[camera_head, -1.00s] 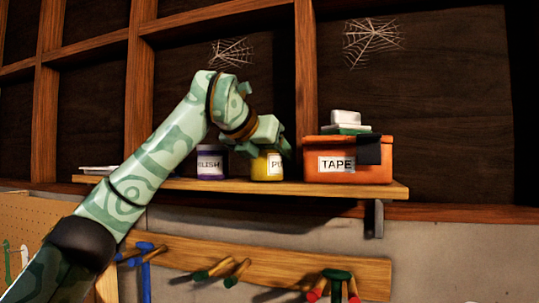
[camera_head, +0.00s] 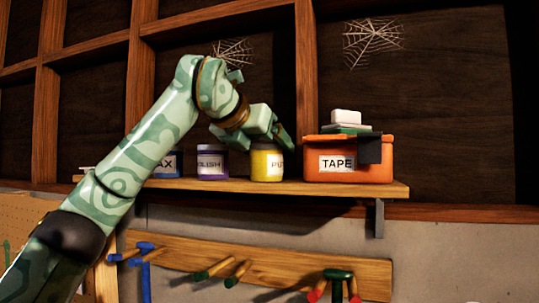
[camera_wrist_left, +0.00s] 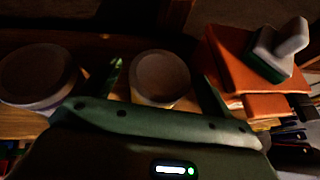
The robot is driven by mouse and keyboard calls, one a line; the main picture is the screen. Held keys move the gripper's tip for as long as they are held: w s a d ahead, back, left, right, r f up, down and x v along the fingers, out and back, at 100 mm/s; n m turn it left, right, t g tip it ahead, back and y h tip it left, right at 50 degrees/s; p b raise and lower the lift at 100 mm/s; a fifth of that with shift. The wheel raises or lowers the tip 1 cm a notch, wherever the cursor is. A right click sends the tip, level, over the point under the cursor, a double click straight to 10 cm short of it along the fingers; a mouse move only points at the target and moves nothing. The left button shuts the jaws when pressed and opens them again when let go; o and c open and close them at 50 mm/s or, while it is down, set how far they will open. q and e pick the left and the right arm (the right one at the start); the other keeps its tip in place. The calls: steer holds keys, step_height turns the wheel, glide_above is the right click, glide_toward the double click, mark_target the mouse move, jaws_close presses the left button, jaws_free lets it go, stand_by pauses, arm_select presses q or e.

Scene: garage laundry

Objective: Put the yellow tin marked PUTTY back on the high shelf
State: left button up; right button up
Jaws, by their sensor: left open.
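The yellow tin marked PUTTY (camera_head: 266,162) stands upright on the high shelf (camera_head: 330,188), between a purple tin and an orange TAPE box; part of its label is out of sight. My left gripper (camera_head: 262,138) is open just above and behind the tin's top in the head view. In the left wrist view the tin (camera_wrist_left: 160,76) shows its round dark lid between the two spread fingers (camera_wrist_left: 162,75), with space at its sides. My right gripper is in neither view.
The purple tin (camera_head: 211,163) and a blue tin (camera_head: 172,165) stand to the left. The orange TAPE box (camera_head: 375,170) stands close on the right, with white and green items on top. Tools hang on a rail (camera_head: 290,268) below.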

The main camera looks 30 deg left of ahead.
arm_select(q)
steer(key=v, duration=0.9)
steer(key=shift+b, duration=0.3)
